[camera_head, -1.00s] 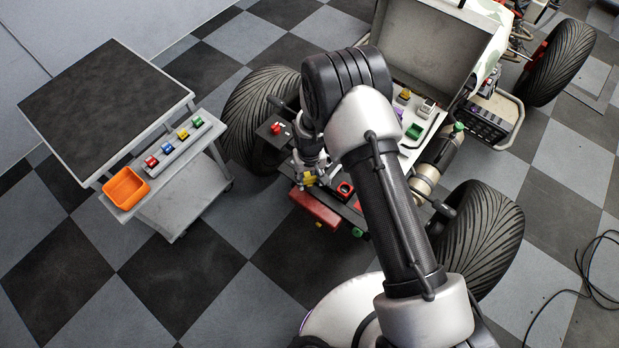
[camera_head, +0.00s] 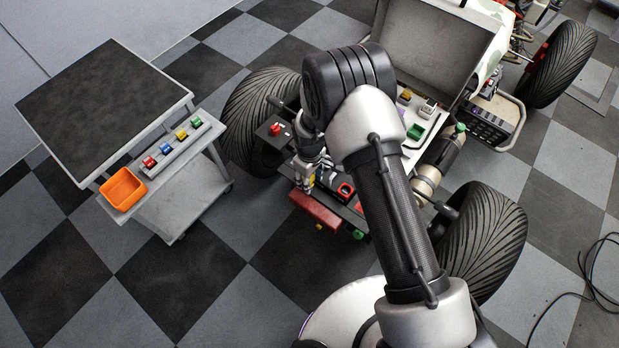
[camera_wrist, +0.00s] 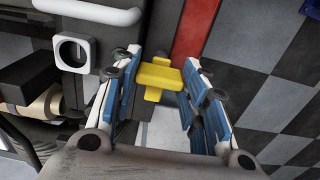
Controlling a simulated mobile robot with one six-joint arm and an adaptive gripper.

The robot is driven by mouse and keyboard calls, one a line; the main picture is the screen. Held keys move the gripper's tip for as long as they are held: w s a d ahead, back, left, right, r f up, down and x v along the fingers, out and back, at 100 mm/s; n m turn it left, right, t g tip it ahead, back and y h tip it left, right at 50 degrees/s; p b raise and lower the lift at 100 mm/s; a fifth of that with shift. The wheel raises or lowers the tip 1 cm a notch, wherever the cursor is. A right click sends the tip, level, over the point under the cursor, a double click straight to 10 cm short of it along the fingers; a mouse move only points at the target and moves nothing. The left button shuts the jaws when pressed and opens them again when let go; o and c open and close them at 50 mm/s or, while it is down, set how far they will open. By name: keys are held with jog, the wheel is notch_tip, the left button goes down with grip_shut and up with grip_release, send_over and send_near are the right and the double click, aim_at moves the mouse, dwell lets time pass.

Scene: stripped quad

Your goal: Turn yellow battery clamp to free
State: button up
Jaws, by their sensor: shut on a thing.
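The yellow battery clamp (camera_wrist: 158,76) shows in the wrist view between the two blue-padded fingers of my gripper (camera_wrist: 160,92). It has a flat, wide top and a narrower step below. My gripper is shut on it, with the fingertips at its left and right sides. In the head view my gripper (camera_head: 308,181) is low at the front of the quad, and only a bit of yellow shows beside it. My arm and wrist hide much of that area.
A red bar (camera_head: 314,211) runs along the quad's front, close to my gripper. A red-and-black square part (camera_head: 346,190) sits just right of it. Wheels flank the front. A cart (camera_head: 187,192) with an orange bin (camera_head: 123,189) stands left, with checkered floor between.

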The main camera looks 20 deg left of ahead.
dwell(0.4)
jog(key=o, duration=1.1)
jog(key=shift+c, duration=0.2)
notch_tip(320, 180, up, 12)
